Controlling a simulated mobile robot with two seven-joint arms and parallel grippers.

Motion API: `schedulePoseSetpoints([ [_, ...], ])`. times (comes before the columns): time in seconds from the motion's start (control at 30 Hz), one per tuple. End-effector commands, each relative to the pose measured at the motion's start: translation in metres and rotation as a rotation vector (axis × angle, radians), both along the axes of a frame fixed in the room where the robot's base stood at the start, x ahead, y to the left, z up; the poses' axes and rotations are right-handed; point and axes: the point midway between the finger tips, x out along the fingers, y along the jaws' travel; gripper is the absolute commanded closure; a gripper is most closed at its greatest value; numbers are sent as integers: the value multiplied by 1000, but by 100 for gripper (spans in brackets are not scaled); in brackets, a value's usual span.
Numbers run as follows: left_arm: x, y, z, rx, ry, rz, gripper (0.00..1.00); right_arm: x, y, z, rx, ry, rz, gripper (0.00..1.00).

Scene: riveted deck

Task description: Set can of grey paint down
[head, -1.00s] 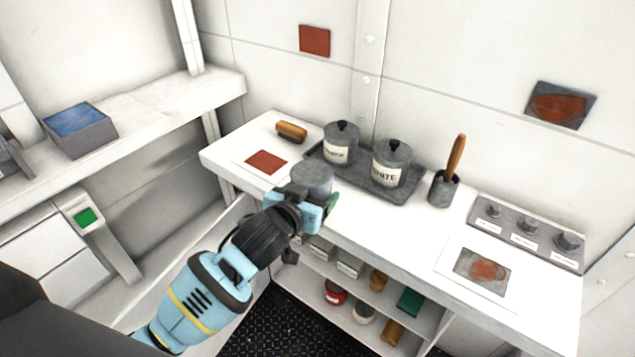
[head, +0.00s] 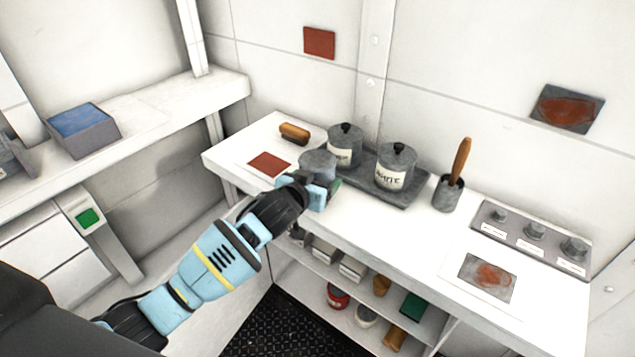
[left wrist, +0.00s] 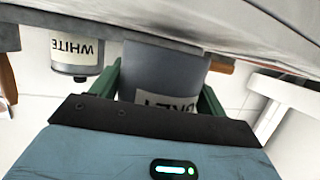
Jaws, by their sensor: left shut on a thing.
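The can of grey paint (head: 318,162) is a grey cylinder at the front left of the tray. My left gripper (head: 322,190) is shut on it, with a green finger on each side in the left wrist view (left wrist: 160,85). There the can (left wrist: 165,70) shows part of a label and appears upside down, as does the whole picture. The can is at the tray's near left edge; I cannot tell whether its base touches anything. My right gripper is not in view.
The grey tray (head: 405,196) holds a can labelled WHITE (head: 394,170) and another lidded can (head: 344,148). A brush (head: 294,133) and a red card (head: 269,165) lie left. A pot with a wooden handle (head: 449,190) stands right. The bench (head: 390,232) front is clear.

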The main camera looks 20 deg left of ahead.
Motion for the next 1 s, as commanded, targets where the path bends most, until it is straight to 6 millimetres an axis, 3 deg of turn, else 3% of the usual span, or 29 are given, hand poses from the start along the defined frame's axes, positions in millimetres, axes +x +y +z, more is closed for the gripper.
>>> schedulePoseSetpoints([
  [0.1,1,0,-9,-2,-6,-1,63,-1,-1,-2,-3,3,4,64],
  [0.53,1,-1,-14,-3,-7,0,63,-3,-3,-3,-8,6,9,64],
  [0.57,0,0,-15,-2,-4,0,22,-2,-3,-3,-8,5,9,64],
  [0.7,0,0,-15,-1,-3,0,4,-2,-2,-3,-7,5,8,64],
  [1.0,0,0,-13,-1,-4,0,4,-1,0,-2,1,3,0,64],
])
